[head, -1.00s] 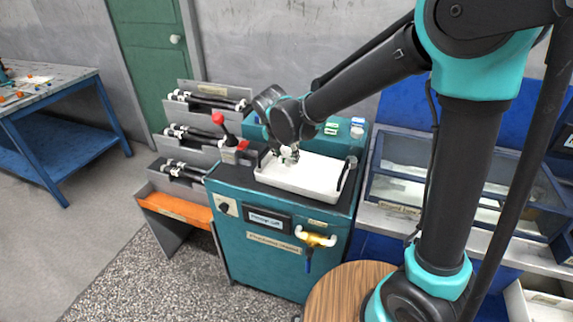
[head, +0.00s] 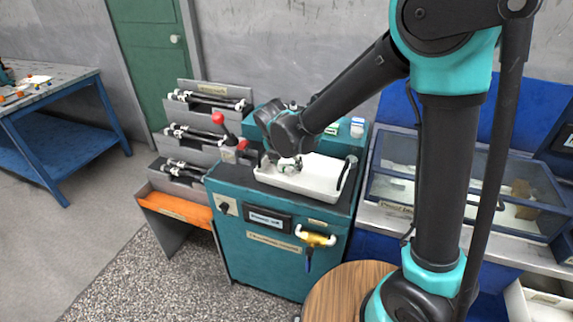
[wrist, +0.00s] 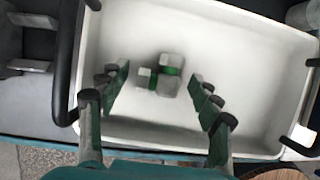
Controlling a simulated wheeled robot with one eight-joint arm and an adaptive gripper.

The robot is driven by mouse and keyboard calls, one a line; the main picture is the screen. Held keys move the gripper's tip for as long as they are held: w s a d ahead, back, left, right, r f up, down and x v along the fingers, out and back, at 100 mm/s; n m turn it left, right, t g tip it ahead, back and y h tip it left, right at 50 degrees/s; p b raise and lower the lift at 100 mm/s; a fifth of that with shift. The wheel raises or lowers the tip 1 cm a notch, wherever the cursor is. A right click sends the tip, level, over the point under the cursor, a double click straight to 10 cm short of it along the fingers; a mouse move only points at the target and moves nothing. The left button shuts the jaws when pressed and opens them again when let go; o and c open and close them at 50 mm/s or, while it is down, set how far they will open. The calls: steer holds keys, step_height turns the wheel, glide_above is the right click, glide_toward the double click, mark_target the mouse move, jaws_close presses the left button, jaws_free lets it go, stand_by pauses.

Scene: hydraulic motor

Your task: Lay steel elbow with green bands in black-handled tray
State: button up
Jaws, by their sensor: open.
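The black-handled tray (head: 318,184) is white and sits on top of the teal cabinet. Its wide white floor (wrist: 235,50) and black handles fill most of the wrist view. The steel elbow with green bands (wrist: 168,72) is inside the tray and appears to lie on its floor, left of the middle. My gripper (wrist: 160,98) is open, with one finger on each side of the elbow in the picture and a visible gap to both. In the head view my gripper (head: 290,165) is over the tray's left part, and the elbow cannot be made out there.
A red-knobbed lever (head: 218,118) stands left of the tray. A grey rack (head: 190,135) with black hoses is further left. A brass valve (head: 316,240) juts from the cabinet front. A glass-topped case (head: 400,185) stands to the right.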

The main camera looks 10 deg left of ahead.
steer(key=d+v, duration=0.1)
steer(key=v, duration=1.1)
steer(key=shift+a, duration=0.45)
steer(key=shift+r, duration=0.1)
